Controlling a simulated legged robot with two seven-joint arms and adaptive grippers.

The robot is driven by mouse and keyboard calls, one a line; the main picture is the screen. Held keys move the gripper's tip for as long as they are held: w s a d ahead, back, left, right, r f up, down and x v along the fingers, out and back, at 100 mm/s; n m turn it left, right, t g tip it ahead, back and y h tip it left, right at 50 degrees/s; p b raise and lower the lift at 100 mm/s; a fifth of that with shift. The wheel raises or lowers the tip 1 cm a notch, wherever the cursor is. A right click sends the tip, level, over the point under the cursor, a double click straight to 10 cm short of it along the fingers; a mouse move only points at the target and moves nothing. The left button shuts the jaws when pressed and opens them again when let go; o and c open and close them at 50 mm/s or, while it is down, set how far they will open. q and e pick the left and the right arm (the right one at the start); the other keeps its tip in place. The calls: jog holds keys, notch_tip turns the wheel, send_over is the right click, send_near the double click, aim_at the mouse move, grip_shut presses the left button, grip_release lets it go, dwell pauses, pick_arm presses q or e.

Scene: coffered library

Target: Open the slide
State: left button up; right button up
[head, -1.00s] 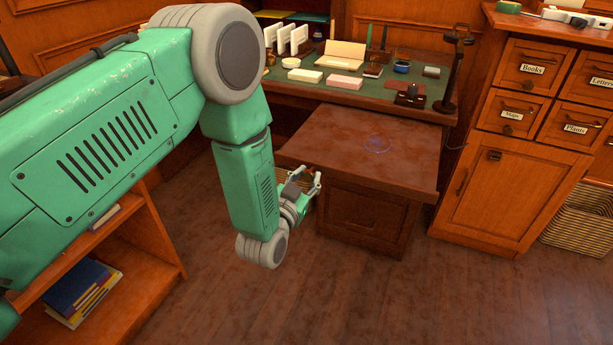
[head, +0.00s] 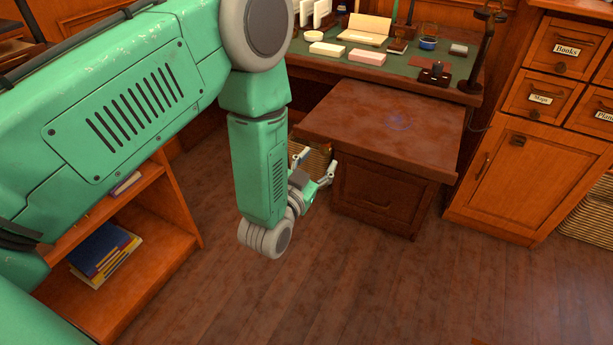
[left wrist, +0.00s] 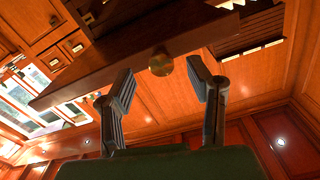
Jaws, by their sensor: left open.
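The slide (head: 375,123) is a dark brown board jutting out from below the green desk top in the head view, with a faint blue ring mark on it. In the left wrist view the board (left wrist: 110,72) crosses the upper part, and a round brass knob (left wrist: 161,65) shows at its edge. My left gripper (head: 320,167) is beside the slide's front left edge in the head view. In the left wrist view its fingers (left wrist: 163,88) are spread, with the knob appearing between and just beyond the tips; no contact shows. My right gripper is not in view.
The desk top (head: 400,68) holds boxes, an ink pot and a dark stand. A panelled pedestal (head: 375,195) stands below the slide. A cabinet with labelled drawers (head: 520,165) is on the right. A low bookshelf (head: 150,270) is on the left. The wooden floor in front is clear.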

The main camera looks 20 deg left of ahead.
pick_arm(q)
jog(key=s, duration=0.7)
jog(key=shift+s, duration=0.3)
jog(key=shift+a, duration=0.1)
jog(key=s+a+f+n+g+p, duration=0.1)
jog(key=s+a+f+g+p, duration=0.3)
jog(key=s+f+g, duration=0.6)
jog(key=s+a+n+g+p, duration=0.1)
jog(key=s+g, duration=0.6)
jog(key=s, duration=1)
jog(key=shift+a+f+y+p, duration=0.35)
jog(key=shift+a+p, duration=0.2)
jog(key=shift+p, duration=0.7)
